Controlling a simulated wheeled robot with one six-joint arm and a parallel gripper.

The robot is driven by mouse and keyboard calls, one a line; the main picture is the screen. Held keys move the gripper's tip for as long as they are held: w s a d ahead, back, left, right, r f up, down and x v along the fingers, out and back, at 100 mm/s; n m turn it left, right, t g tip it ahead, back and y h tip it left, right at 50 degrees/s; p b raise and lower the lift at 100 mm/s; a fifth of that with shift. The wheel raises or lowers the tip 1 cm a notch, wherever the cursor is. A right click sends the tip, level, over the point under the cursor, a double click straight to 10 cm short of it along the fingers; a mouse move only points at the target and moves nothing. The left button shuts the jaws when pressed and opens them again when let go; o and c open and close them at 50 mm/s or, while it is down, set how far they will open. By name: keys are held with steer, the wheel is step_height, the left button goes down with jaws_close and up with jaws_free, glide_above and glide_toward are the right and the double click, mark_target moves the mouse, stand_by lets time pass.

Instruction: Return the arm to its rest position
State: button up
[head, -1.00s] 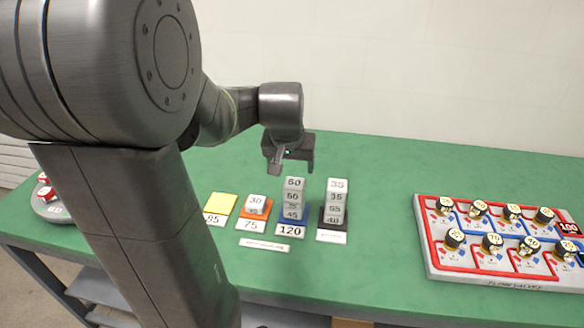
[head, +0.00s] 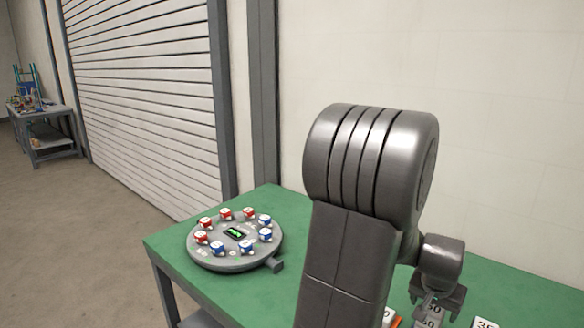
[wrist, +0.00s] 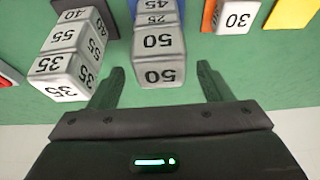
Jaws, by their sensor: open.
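A stack of numbered metal blocks (wrist: 158,60), with 50 on the nearest, stands just beyond and between the fingertips; I cannot tell the exact gap. A second stack (wrist: 70,58), marked 35 and 55, stands to the left. In the head view my gripper (head: 436,305) hangs at the lower right, above the 50 stack (head: 430,316), with my arm bent in front of the camera.
A block marked 30 (wrist: 238,16) sits on an orange pad, beside a yellow pad (wrist: 292,12). A round grey turntable (head: 228,262) with red and blue blocks stands on the green table (head: 275,200) at its left end. A shutter door (head: 150,90) and another bench (head: 48,140) are beyond.

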mark_target(433, 310)
steer(key=x, duration=0.3)
steer(key=shift+f, duration=0.25)
steer(key=shift+r, duration=0.3)
